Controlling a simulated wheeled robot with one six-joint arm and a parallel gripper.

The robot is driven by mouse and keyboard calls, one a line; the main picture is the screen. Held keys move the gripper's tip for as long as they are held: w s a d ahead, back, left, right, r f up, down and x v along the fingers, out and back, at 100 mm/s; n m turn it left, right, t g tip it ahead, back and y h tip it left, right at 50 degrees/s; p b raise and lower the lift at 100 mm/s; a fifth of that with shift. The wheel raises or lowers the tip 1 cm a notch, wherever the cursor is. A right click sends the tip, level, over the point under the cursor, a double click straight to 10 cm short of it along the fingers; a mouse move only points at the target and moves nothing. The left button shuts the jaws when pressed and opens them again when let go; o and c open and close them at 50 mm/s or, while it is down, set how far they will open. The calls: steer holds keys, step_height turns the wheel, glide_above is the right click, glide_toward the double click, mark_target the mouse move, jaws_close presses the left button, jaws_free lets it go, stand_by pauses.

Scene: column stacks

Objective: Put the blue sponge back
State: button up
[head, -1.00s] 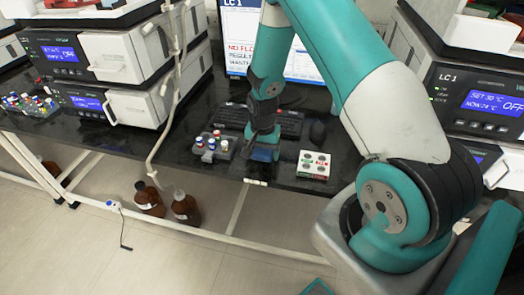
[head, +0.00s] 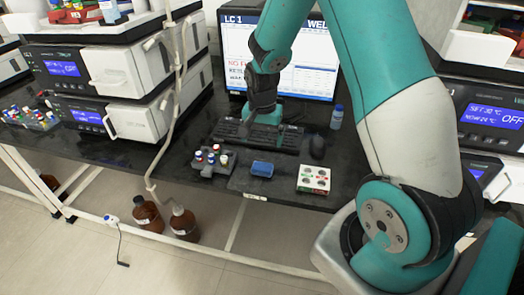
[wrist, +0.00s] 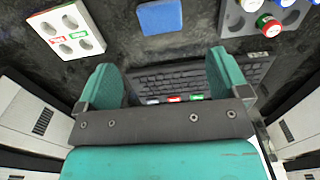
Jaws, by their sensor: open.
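The blue sponge (head: 263,169) lies flat on the dark bench between the vial rack and the white card-like block with holes. It also shows in the wrist view (wrist: 160,16) at the top middle, beyond the fingertips. My gripper (head: 265,116) is above the keyboard, behind the sponge and apart from it. In the wrist view my gripper (wrist: 163,68) has its two teal fingers wide apart with nothing between them.
A rack of capped vials (head: 212,160) stands left of the sponge and the white holed block (head: 314,179) right of it. The keyboard (head: 245,133), mouse (head: 317,147), blue-capped bottle (head: 337,117) and monitor (head: 295,60) are behind. The bench's front edge is close.

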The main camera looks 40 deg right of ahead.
steer(key=s+a+r+n+y, duration=0.1)
steer(key=s+a+r+n, duration=0.25)
steer(key=a+r, duration=0.3)
steer(key=s+a+r+n+y, duration=0.1)
steer(key=s+a+r+n, duration=0.25)
steer(key=a+r, duration=0.3)
steer(key=s+a+r+n+y, duration=0.1)
steer(key=s+a+r+n, duration=0.2)
steer(key=s+a+n, duration=0.2)
steer(key=s+a+r+n+y, duration=0.1)
steer(key=s+a+r+n, duration=0.2)
steer(key=s, duration=0.7)
steer(key=a+n, duration=0.1)
steer(key=n, duration=0.1)
steer(key=shift+s+a+r+n, duration=0.15)
steer(key=shift+a+r+n, duration=0.1)
steer(key=shift+a+n, duration=0.1)
steer(key=shift+c, duration=0.3)
